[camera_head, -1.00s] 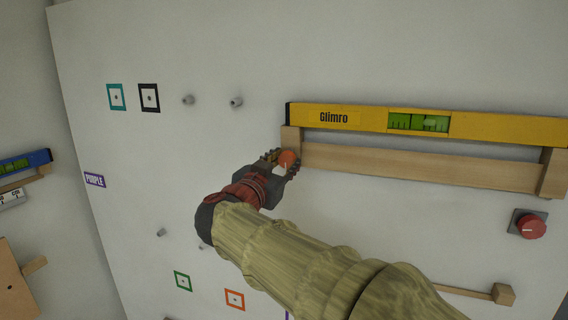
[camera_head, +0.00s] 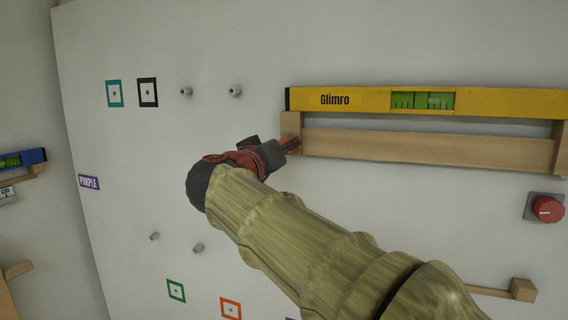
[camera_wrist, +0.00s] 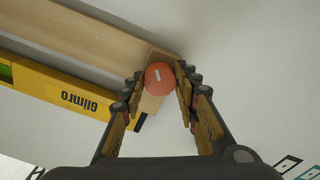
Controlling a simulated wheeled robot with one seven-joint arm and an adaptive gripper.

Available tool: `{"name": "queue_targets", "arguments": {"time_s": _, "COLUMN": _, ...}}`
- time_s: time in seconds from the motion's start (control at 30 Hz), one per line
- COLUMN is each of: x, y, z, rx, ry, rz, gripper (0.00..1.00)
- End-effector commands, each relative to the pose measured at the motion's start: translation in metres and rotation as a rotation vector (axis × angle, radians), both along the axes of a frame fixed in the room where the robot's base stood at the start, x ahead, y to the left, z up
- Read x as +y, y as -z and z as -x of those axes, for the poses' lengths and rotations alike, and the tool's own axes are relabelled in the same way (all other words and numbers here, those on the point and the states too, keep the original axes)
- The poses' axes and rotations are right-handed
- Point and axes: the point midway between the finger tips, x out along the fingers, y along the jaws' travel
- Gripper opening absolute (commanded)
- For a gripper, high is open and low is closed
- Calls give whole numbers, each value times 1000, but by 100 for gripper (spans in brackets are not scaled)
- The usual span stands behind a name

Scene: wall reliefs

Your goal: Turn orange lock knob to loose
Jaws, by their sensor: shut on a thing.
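The orange lock knob (camera_wrist: 160,78) is round with a pale mark on its face. It sits at the end of the wooden ledge (camera_head: 430,150) under the yellow level. In the wrist view my gripper (camera_wrist: 160,95) has a finger on each side of the knob and is shut on it. In the head view my gripper (camera_head: 290,146) is at the left end of the ledge, and its fingers and wrist hide the knob. The yellow Glimro level (camera_head: 370,99) lies along the top of the ledge and also shows in the wrist view (camera_wrist: 85,100).
A red round knob (camera_head: 547,209) on a grey plate is at the right. Grey pegs (camera_head: 235,91) and coloured square frames (camera_head: 148,93) are on the white wall. A blue level (camera_head: 22,159) is at the far left. A wooden bar (camera_head: 522,289) is low right.

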Motion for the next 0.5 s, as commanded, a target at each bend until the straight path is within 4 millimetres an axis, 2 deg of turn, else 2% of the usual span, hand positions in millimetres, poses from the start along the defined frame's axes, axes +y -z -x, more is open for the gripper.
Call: {"name": "queue_targets", "arguments": {"time_s": 0.5, "x": 0, "y": 0, "z": 0, "rx": 165, "ry": -1, "rz": 460, "gripper": 6}}
